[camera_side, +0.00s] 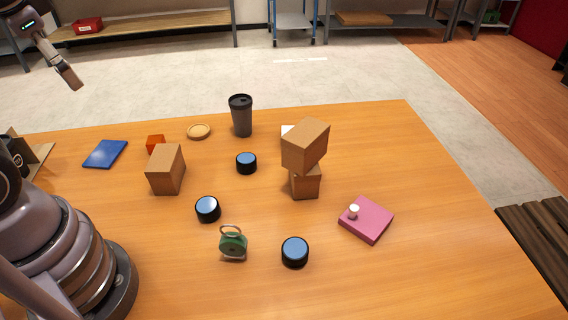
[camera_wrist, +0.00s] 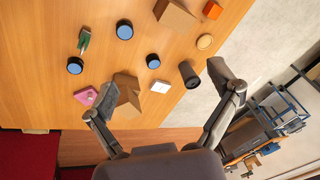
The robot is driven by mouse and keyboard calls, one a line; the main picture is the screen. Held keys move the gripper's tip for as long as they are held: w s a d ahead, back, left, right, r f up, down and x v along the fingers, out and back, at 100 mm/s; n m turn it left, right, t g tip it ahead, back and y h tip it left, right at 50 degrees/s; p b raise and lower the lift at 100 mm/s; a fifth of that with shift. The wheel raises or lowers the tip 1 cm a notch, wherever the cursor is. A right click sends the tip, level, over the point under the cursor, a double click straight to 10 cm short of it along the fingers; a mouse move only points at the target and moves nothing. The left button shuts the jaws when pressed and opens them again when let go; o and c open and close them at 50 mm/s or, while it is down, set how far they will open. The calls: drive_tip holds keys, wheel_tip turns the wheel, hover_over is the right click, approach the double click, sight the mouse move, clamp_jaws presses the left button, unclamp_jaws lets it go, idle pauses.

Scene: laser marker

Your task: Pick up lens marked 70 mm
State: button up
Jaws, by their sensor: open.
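Three black round lenses with blue glass tops stand on the wooden table. In the side view one is near the middle (camera_side: 246,163), one left of centre (camera_side: 208,209) and one at the front (camera_side: 295,252). The wrist view shows them too, at the right (camera_wrist: 153,61), upper middle (camera_wrist: 124,30) and left (camera_wrist: 75,66). No focal-length marking is readable, so I cannot tell which is 70 mm. My gripper (camera_side: 73,80) is raised at the upper left, far from the lenses. In the wrist view its fingers (camera_wrist: 161,86) are spread apart and empty.
Two stacked cardboard boxes (camera_side: 306,146) stand right of the middle lens, and another box (camera_side: 166,170) stands left. A tall dark cup (camera_side: 241,116) is behind. A green padlock (camera_side: 233,245) stands between the nearer lenses. A pink block (camera_side: 366,220) lies right; the front right table is clear.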

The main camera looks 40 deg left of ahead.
sight(243, 163)
drive_tip(key=w+a+f+m+y, duration=0.4)
drive_tip(key=w+f+m+y, duration=0.75)
drive_tip(key=w+m, duration=0.3)
drive_tip(key=w+d+f+m+t+h, duration=0.1)
drive_tip(key=d+f+m+t+h, duration=0.1)
drive_tip(key=d+f+m+t, duration=0.1)
drive_tip(key=w+d+f+m+t+h, duration=0.2)
drive_tip(key=d+f+m, duration=0.3)
drive_tip(key=f, duration=0.5)
drive_tip(key=w+d+f+m+t+h, duration=0.1)
drive_tip(key=d+f+m+t+h, duration=0.2)
drive_tip(key=f+m, duration=0.4)
drive_tip(key=shift+w+d+f+t+h, duration=0.15)
drive_tip(key=shift+d+t, duration=0.15)
drive_tip(key=shift+d, duration=0.2)
drive_tip(key=shift+d+f+t+h, duration=0.1)
drive_tip(key=shift+d+t, duration=0.2)
drive_tip(key=shift+d, duration=0.2)
drive_tip(key=x, duration=0.7)
drive_tip(key=shift+w+d+f, duration=0.1)
drive_tip(key=shift+w+f, duration=0.15)
drive_tip(key=shift+f, duration=0.2)
drive_tip(key=shift+x, duration=3)
drive_tip(key=c, duration=1.3)
